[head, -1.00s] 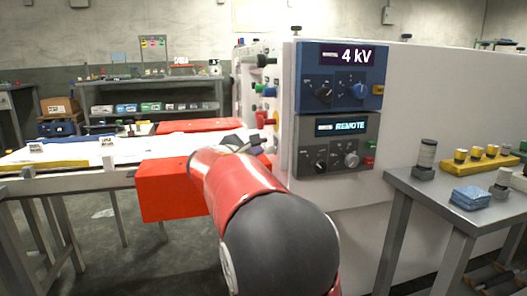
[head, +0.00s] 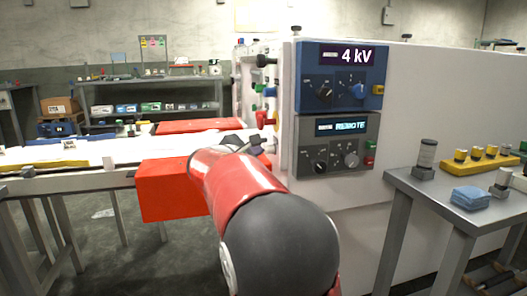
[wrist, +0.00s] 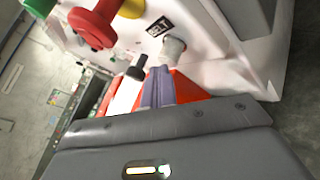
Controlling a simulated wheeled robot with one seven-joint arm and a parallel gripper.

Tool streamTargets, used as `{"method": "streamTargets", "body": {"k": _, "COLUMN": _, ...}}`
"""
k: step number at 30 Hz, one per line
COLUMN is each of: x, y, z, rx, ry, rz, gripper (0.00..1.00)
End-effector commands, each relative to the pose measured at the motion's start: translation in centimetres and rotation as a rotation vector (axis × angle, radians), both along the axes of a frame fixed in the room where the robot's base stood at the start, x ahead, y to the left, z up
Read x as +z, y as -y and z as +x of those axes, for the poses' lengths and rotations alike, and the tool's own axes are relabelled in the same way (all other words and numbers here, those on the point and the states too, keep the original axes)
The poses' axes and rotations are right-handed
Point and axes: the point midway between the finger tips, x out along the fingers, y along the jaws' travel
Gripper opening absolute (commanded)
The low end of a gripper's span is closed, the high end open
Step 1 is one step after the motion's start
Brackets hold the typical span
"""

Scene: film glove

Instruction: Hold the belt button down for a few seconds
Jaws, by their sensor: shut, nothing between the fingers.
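The belt button is a pale grey round stud (wrist: 174,46) on the white panel in the wrist view, just beside a small black label reading BELT (wrist: 160,27). My gripper (wrist: 160,72) is shut and empty, with its two fingers together. Its tips are right at the button's near side; I cannot tell whether they touch it or press it in. In the head view my gripper (head: 266,145) is at the panel's left face, partly behind my red arm, and the button is hidden. The white belt (head: 150,145) runs left from the panel.
A red knob (wrist: 92,28) and a green knob (wrist: 38,6) stick out from the panel near the button. A grey table (head: 430,190) with small parts stands at the right.

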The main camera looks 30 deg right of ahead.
Motion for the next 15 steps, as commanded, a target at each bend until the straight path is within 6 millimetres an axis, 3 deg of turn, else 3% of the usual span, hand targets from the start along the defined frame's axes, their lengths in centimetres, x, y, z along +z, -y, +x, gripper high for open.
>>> {"method": "streamTargets", "body": {"k": 15, "x": 0.0, "y": -1.7, "z": 0.5, "rx": 0.0, "ry": 0.0, "rz": 0.0, "gripper": 0.0}}
